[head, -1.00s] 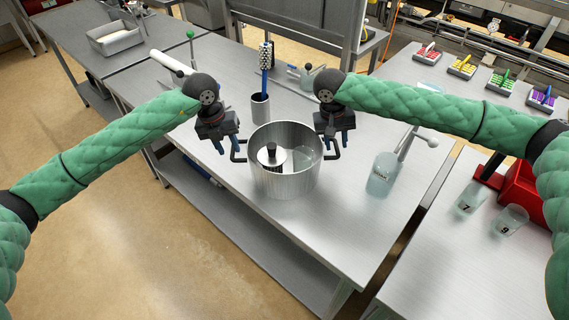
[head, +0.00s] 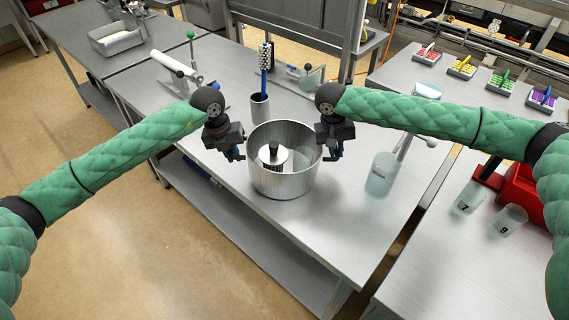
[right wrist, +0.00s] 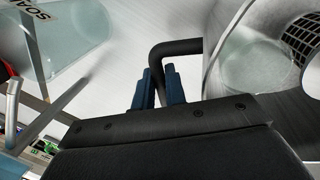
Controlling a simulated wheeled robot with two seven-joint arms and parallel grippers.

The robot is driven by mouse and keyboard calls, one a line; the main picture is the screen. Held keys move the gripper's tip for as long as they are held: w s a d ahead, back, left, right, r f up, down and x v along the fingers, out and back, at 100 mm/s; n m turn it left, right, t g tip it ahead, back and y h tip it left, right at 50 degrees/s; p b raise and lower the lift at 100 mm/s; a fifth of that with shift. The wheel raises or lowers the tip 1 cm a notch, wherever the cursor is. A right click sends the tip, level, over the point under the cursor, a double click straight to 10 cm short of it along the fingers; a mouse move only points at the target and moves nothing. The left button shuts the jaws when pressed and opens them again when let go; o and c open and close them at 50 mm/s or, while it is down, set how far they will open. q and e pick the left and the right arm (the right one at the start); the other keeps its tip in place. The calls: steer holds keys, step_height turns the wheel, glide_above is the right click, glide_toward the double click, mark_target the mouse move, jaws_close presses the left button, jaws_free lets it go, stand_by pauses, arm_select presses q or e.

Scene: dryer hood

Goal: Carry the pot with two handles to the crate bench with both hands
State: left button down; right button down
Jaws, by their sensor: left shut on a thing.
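The metal pot (head: 283,180) stands on the steel table, with a black-topped object inside it. My left gripper (head: 234,154) is shut on the pot's left handle, which is mostly hidden by the gripper. My right gripper (head: 334,152) is at the right handle. In the right wrist view, my right gripper's blue fingers (right wrist: 158,88) stand on either side of the black right handle (right wrist: 178,46), close to it. Whether they press on it cannot be told. I cannot make out which surface is the crate bench.
Numbered beakers (head: 510,219) and a red bin (head: 521,190) are on the right table. The table front of the pot is clear.

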steer(key=shift+w+d+f, duration=0.2)
steer(key=shift+f, duration=0.35)
arm_select(q)
steer(key=shift+w+a+f, duration=0.25)
steer(key=shift+w+a, duration=0.1)
arm_select(e)
steer(key=shift+r, duration=0.1)
arm_select(q)
steer(key=shift+w+r+p, duration=0.15)
steer(key=shift+p, duration=0.15)
arm_select(e)
steer(key=shift+w+r, duration=0.25)
steer(key=shift+r, duration=0.2)
arm_select(q)
steer(key=shift+a+r, duration=0.1)
steer(key=shift+r, duration=0.1)
arm_select(e)
steer(key=shift+d+r, duration=0.1)
steer(key=shift+r, duration=0.05)
